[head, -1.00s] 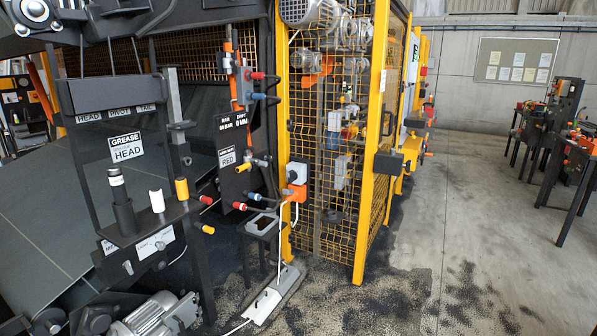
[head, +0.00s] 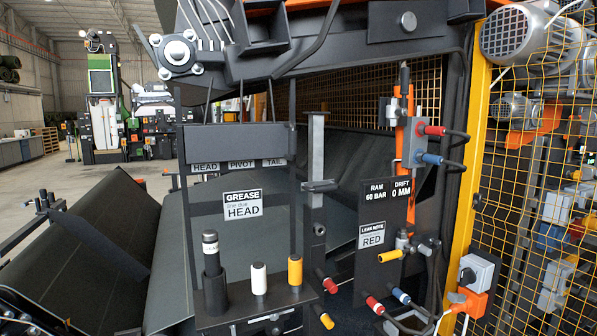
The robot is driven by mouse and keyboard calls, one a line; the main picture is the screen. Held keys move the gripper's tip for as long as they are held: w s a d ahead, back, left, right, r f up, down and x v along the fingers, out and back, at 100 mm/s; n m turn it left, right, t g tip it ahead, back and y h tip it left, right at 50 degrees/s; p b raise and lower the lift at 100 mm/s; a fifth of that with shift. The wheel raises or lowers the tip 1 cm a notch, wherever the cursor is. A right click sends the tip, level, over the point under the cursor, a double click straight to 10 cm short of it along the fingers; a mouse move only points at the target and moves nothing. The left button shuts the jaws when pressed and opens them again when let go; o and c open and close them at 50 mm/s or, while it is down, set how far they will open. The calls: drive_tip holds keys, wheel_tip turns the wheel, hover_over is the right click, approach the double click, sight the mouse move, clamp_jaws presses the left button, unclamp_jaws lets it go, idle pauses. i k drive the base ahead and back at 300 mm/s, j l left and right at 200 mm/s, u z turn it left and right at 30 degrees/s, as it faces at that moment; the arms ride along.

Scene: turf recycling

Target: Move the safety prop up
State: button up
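No part is labelled as the safety prop, so I cannot tell for sure which it is. A yellow-handled lever (head: 390,256) sits by this board. My gripper is not in view.
A shelf (head: 258,298) holds a black cylinder (head: 214,280), a white-capped post (head: 258,278) and a yellow-capped post (head: 295,270). The dark machine frame (head: 330,60) overhangs the middle. A yellow mesh guard (head: 540,190) blocks the right. Open floor (head: 85,180) shows far left.

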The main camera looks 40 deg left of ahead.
sight(319, 180)
drive_tip(key=i+u, duration=0.4)
drive_tip(key=i, duration=0.15)
drive_tip(key=i+l+u, duration=0.15)
drive_tip(key=i+u, duration=0.25)
drive_tip(key=i, duration=0.15)
drive_tip(key=i+l+u, duration=0.85)
drive_tip(key=i, duration=0.1)
